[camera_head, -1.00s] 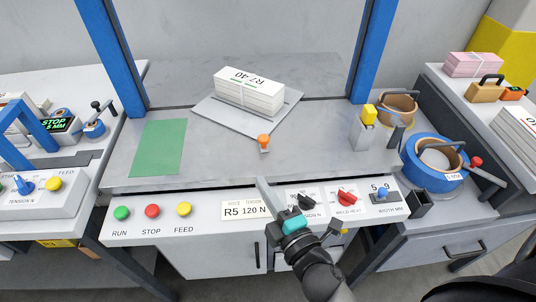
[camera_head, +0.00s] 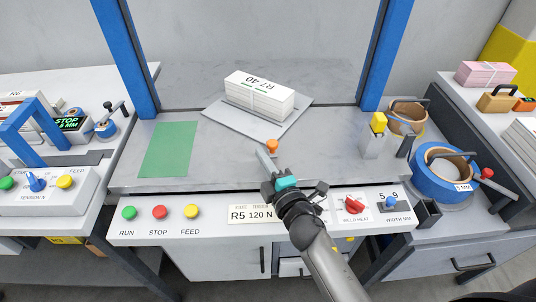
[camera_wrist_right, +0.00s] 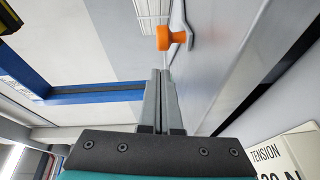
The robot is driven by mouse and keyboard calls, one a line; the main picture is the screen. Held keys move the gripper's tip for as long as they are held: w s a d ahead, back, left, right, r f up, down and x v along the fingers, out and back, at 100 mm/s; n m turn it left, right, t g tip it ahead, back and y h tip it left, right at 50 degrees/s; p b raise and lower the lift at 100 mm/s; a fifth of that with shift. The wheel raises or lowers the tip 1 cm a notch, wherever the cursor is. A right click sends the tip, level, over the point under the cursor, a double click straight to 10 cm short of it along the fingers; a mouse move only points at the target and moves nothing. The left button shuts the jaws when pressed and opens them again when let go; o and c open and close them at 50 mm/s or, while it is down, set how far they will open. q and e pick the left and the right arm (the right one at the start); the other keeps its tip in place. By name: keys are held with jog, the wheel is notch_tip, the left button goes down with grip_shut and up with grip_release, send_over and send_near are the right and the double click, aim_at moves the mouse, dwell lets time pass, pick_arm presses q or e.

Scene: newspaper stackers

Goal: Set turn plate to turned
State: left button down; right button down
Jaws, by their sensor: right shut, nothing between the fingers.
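The turn plate (camera_head: 225,118) is a flat grey plate on the table, sitting at an angle to the table edges. A strapped white stack (camera_head: 259,98) labelled R7 40 lies on it. An orange knob (camera_head: 272,146) stands at the plate's near side; it also shows in the right wrist view (camera_wrist_right: 171,38). My right gripper (camera_head: 264,156) is shut and empty, its fingertips just short of the knob. In the right wrist view the shut fingers (camera_wrist_right: 162,75) point toward the knob, with a small gap visible. My left gripper is not in view.
Blue posts (camera_head: 128,60) flank the table. A green mat (camera_head: 170,148) lies at left. A yellow-topped lever block (camera_head: 374,135) and tape rolls (camera_head: 443,168) stand at right. The front panel holds RUN, STOP and FEED buttons (camera_head: 160,212) and a red knob (camera_head: 354,206).

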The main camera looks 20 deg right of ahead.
aim_at(293, 161)
jog(key=shift+w+d+f, duration=0.1)
jog(key=shift+w+d, duration=0.15)
jog(key=shift+d, duration=0.5)
jog(key=shift+s+d+n+y, duration=0.1)
jog(key=shift+d+n+y, duration=0.25)
jog(key=shift+d, duration=0.2)
jog(key=shift+n+y, duration=0.45)
jog(key=shift+y, duration=0.4)
jog(key=d, duration=0.2)
jog(key=d+p, duration=0.1)
jog(key=d, duration=0.2)
jog(key=shift+s+d, duration=0.2)
jog(key=shift+d, duration=0.1)
jog(key=shift+a, duration=0.1)
